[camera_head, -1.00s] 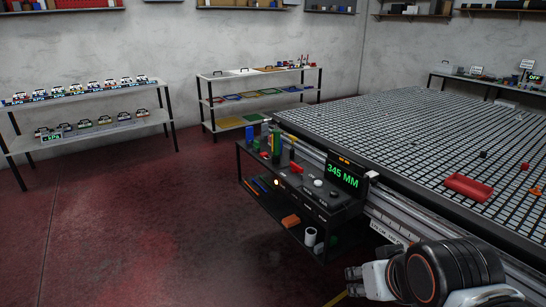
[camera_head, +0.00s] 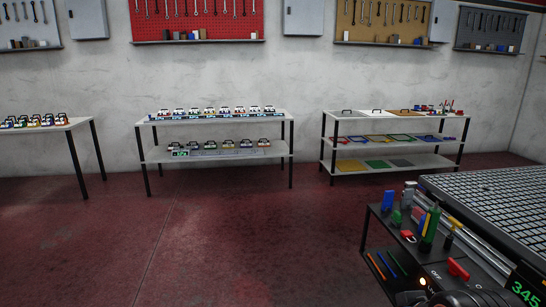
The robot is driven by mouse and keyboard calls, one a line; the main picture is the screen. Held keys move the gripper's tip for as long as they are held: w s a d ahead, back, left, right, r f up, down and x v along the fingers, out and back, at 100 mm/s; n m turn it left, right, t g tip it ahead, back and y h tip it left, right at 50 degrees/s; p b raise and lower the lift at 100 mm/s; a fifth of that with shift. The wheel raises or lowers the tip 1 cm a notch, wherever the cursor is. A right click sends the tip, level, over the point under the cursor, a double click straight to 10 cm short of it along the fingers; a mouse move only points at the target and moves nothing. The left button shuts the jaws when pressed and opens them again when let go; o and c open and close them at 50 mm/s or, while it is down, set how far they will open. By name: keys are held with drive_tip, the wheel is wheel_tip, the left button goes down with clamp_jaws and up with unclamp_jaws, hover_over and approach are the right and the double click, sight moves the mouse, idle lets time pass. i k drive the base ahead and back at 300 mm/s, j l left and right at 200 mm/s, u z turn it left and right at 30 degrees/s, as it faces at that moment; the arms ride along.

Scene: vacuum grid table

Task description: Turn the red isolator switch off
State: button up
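A red switch handle (camera_head: 458,268) sits on the dark sloped panel of the control cart at the lower right. White lettering that reads OFF is just left of it. I take this to be the red isolator switch; its exact position is too small to tell.
The dark cart (camera_head: 376,212) carries blue, green, red and grey items on top. A green digital display (camera_head: 525,293) is cut off at the right. The vacuum grid table (camera_head: 490,190) stands behind it. Shelves (camera_head: 215,115) line the wall. The red floor at left is clear.

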sight(455, 270)
drive_tip(key=i+z, duration=0.15)
drive_tip(key=i, duration=0.25)
drive_tip(key=i+j+z, duration=0.2)
drive_tip(key=i, duration=0.2)
drive_tip(key=i+j+z, duration=0.15)
drive_tip(key=i, duration=0.25)
drive_tip(key=i+j+z, duration=0.15)
drive_tip(key=i+z, duration=0.15)
drive_tip(key=z, duration=0.2)
drive_tip(key=i+j+z, duration=0.25)
drive_tip(key=z, duration=0.2)
drive_tip(key=i+j+z, duration=0.2)
drive_tip(key=j+z, duration=0.15)
drive_tip(key=z, duration=0.15)
drive_tip(key=i+j+z, duration=0.1)
drive_tip(key=j+z, duration=0.4)
drive_tip(key=i+j+z, duration=0.2)
drive_tip(key=j+z, duration=0.15)
drive_tip(key=j, duration=0.15)
drive_tip(key=k+l, duration=0.05)
